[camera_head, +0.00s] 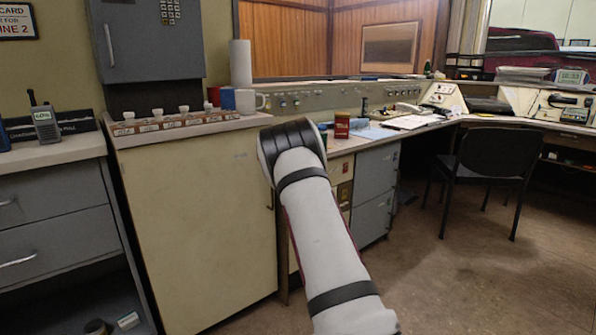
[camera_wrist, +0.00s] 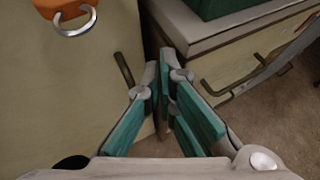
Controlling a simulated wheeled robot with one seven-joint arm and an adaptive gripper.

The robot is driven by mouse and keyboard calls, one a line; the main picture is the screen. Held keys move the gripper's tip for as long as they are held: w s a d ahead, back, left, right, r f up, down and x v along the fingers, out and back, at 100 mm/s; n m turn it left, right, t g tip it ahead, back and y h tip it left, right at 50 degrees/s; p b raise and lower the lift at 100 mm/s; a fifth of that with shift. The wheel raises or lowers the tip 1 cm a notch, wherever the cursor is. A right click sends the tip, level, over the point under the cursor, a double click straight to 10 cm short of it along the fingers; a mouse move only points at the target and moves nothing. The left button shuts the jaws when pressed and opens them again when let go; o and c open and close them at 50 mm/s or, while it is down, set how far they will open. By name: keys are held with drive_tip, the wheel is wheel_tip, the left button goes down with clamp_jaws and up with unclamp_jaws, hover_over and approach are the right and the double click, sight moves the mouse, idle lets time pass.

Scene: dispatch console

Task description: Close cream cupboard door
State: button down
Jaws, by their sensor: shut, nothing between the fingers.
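The cream cupboard door (camera_head: 200,225) stands left of centre in the head view, under a ledge. It looks about flush with its frame; I cannot tell if a small gap is left at the right edge. In the wrist view the cream door (camera_wrist: 50,95) fills the left side, with a dark bar handle (camera_wrist: 124,70) near its edge. My gripper (camera_wrist: 166,65) is shut and empty, its teal-padded fingers just right of that handle. I cannot tell whether it touches the door. In the head view my arm hides the gripper.
A counter with cream drawers (camera_wrist: 245,75) and a dark green box stands right of the door. Mugs (camera_head: 246,101) and small labelled items top the cupboard. Grey drawers (camera_head: 55,220) stand left. A black chair (camera_head: 490,165) stands on the open floor at right.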

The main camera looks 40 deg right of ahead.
drive_tip(key=s+r+b, duration=0.2)
drive_tip(key=s+r, duration=0.2)
drive_tip(key=s, duration=0.4)
drive_tip(key=shift+a+r+b, duration=0.2)
drive_tip(key=shift+a+b, duration=0.1)
drive_tip(key=shift+s+r, duration=0.1)
